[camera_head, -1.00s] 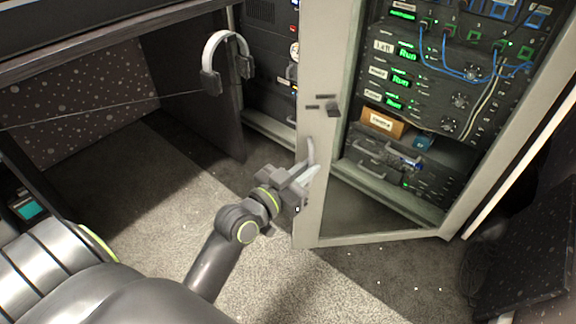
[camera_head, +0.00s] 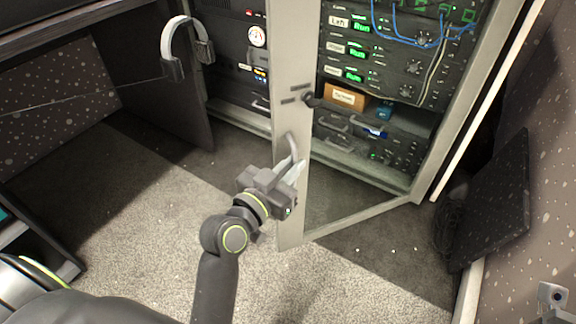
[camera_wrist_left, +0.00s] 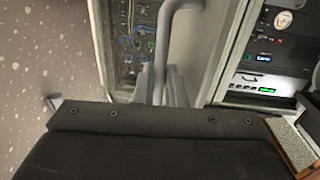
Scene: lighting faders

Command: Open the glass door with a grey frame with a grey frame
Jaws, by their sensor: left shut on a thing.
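The glass door with a grey frame (camera_head: 291,215) stands ajar in front of a rack cabinet, its near edge swung out toward me. A curved grey handle (camera_head: 293,147) sits on that edge. My left gripper (camera_head: 291,172) is shut on the handle. In the left wrist view the handle (camera_wrist_left: 164,45) rises from between the fingers (camera_wrist_left: 160,88). My right gripper is not in view.
Rack units (camera_head: 380,60) with green displays and blue cables show behind the glass. Headphones (camera_head: 186,45) hang at a desk on the left. A dark panel (camera_head: 490,200) stands at the right. Carpet (camera_head: 150,235) in front of the door is clear.

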